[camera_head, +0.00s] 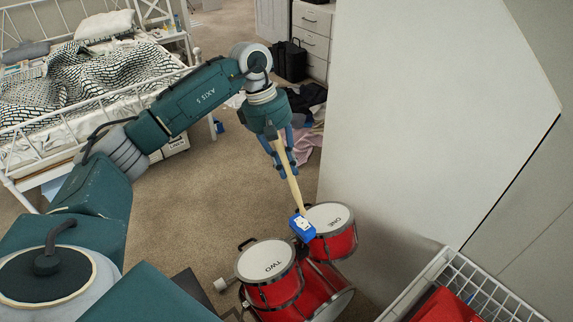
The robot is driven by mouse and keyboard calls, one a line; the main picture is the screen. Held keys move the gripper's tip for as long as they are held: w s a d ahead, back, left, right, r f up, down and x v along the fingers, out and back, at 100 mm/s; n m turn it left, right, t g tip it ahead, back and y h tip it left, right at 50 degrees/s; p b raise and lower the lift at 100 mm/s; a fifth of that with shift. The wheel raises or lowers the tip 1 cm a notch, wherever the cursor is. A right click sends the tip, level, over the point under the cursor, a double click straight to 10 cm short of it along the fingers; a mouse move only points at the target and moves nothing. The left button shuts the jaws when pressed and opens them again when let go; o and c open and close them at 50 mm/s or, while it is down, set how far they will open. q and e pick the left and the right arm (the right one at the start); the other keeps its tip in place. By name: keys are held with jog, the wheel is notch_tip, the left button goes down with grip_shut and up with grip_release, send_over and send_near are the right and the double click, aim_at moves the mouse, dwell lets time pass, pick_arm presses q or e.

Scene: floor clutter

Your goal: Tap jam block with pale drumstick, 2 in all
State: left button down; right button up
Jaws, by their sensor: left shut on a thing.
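The pale drumstick (289,182) slants down from my left gripper (282,160), whose blue fingers are shut on it near its upper part. The jam block (302,228) is a small blue block with a white mark on top, mounted between two red drums. The stick's lower end meets the far edge of the block in the head view; I cannot tell whether it touches or hovers just above. My right gripper is not in view.
Drum TWO (266,261) stands left of the block and drum ONE (328,219) to its right, above a larger red drum (312,292). A white wire basket (440,262) is at lower right, beside a white panel (400,120). A bed (85,85) stands at upper left.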

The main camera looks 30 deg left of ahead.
pick_arm(q)
jog(key=shift+r+p, duration=2)
jog(key=shift+r, duration=1.1)
jog(key=shift+f, duration=0.1)
